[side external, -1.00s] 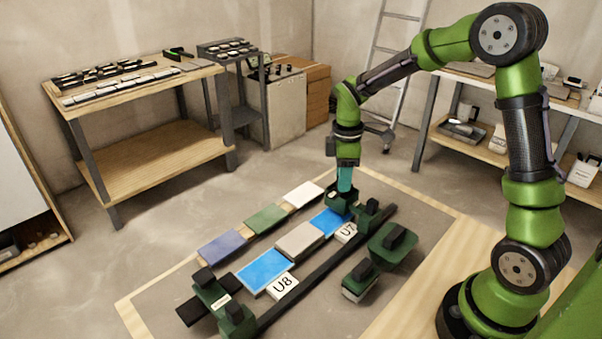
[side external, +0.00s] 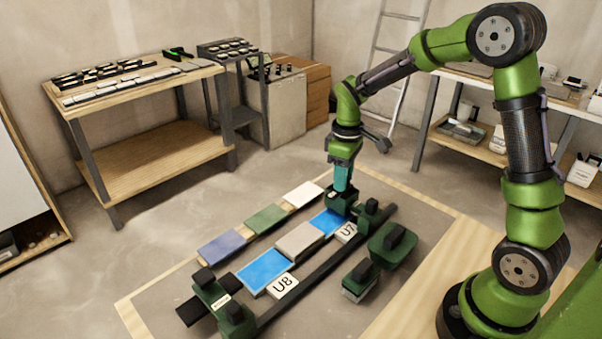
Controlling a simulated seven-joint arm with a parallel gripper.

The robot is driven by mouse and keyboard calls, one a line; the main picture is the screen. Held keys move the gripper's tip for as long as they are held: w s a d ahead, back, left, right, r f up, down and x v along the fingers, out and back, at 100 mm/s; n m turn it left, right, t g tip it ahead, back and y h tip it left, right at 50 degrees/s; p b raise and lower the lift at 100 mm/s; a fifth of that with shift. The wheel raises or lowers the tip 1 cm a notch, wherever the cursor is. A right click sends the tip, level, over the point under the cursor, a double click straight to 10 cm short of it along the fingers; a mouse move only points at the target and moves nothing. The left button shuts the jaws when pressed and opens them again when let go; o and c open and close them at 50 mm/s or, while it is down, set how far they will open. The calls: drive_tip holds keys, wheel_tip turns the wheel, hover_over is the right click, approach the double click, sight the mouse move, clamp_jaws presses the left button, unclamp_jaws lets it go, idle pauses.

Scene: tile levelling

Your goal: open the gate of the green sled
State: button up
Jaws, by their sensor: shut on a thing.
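A long dark sled frame lies on the grey work board, with dark green end blocks (side external: 212,291) and (side external: 369,215) bearing black knobs. My gripper (side external: 341,192) points down at the far end, beside the tile marked U7. It is shut on a dark green block (side external: 339,204), which looks like the sled's gate. My fingers hide the block's top, and I cannot tell how far the gate is open. A blue tile (side external: 263,270) lies at the near end, a grey-beige tile (side external: 299,240) in the middle and another blue tile (side external: 327,222) beside the held block.
Purple (side external: 222,246), green (side external: 266,219) and white (side external: 304,194) tiles lie in a row behind. Two dark green knobbed tools (side external: 394,244) and (side external: 360,281) stand to the right of the rail. Labels U8 (side external: 283,286) and U7 (side external: 346,233) lie beside the blue tiles.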

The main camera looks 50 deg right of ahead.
drive_tip(key=m, duration=0.6)
drive_tip(key=shift+m, duration=0.3)
drive_tip(key=m, duration=0.5)
drive_tip(key=shift+m, duration=0.3)
drive_tip(key=o, duration=1.1)
drive_tip(key=shift+c, duration=0.2)
drive_tip(key=shift+r, duration=0.1)
wheel_tip(320, 180, up, 17)
